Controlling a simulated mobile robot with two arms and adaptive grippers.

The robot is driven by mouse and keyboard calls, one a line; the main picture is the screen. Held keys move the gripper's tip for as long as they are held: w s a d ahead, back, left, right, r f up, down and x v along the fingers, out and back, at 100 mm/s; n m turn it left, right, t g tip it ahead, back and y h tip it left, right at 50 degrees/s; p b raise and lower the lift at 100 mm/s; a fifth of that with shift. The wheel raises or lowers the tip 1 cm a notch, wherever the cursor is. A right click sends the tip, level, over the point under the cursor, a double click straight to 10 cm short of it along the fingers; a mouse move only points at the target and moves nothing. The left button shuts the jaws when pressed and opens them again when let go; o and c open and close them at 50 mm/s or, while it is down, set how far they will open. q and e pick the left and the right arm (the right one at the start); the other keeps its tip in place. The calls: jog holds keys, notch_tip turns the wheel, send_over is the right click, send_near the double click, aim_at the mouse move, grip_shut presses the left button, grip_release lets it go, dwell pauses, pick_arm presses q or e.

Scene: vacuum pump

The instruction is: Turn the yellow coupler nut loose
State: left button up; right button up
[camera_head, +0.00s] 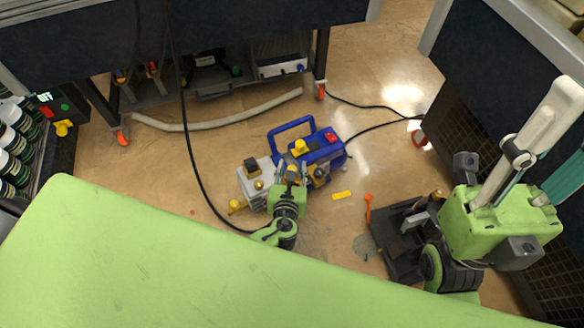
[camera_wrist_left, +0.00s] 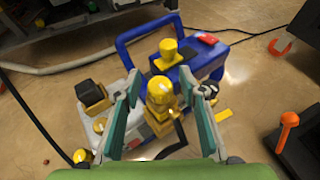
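The blue vacuum pump (camera_head: 322,150) with a blue handle and a pale grey block (camera_head: 252,186) stands on the floor. In the left wrist view a yellow coupler nut (camera_wrist_left: 160,90) stands up amid yellow fittings near the middle. My left gripper (camera_head: 291,170) is over the pump's fittings; in the left wrist view its teal fingers (camera_wrist_left: 167,88) are spread, one on each side of the nut. I see gaps there, but contact on the right side is hard to tell. My right gripper (camera_head: 562,138) is raised at the right, its fingers apart and empty.
A yellow knob (camera_wrist_left: 168,50) stands on the pump's blue body. A black base (camera_head: 402,236) and an orange lever (camera_head: 368,206) are to the right. A small yellow piece (camera_head: 341,195) lies on the floor. A black hose (camera_head: 190,140) runs left of the pump. A dark bench (camera_head: 240,25) is behind.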

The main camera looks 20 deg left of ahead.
pick_arm(q)
jog(key=v, duration=1.2)
dwell(0.4)
